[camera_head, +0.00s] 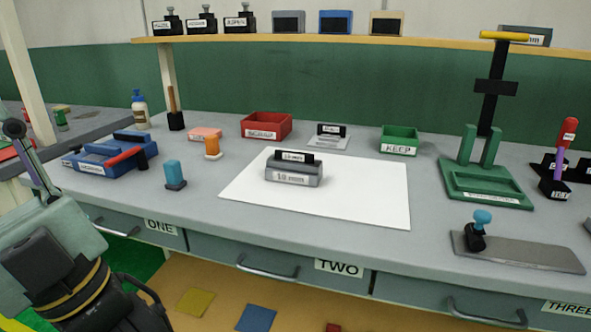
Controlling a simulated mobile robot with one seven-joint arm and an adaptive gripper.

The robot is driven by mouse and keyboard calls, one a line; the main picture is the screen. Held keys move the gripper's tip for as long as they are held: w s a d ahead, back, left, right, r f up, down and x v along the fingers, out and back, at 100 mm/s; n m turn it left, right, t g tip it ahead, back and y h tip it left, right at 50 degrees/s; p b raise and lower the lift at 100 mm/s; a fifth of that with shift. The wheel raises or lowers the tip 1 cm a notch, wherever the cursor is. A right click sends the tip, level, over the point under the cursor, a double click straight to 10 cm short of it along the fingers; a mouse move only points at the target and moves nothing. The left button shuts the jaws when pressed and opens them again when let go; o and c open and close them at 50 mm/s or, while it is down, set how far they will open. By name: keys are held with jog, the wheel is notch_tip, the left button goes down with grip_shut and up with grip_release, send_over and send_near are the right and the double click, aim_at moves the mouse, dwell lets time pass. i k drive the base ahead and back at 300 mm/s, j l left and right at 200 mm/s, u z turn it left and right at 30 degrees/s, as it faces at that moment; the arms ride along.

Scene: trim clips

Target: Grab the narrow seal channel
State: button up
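On a white sheet (240,185) in the middle of the bench lies a grey block (294,174) with a white label starting "10" and a black labelled strip on top. A smaller black labelled piece (331,130) stands on a pale plate behind the sheet. The labels are too small to read fully, so I cannot tell which piece is the narrow seal channel. My arm (60,275) shows at the lower left, with a black end part low in the corner. It is well away from the sheet and touches none of these pieces. My gripper's fingertips are not clearly visible.
A red bin (266,125) and a green KEEP bin (399,140) stand at the back. A green press (487,184) is at right, near a grey plate with a blue-knobbed clamp (477,232). The front edge has drawers.

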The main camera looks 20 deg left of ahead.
aim_at(276, 171)
jog(key=l+u, duration=0.25)
jog(key=l, duration=0.9)
jog(key=l+u, duration=0.3)
jog(key=l, duration=0.85)
jog(key=i+l, duration=0.15)
jog(key=l, duration=0.15)
jog(key=i+l+u, duration=0.15)
jog(key=l, duration=0.4)
jog(key=i+u, duration=0.05)
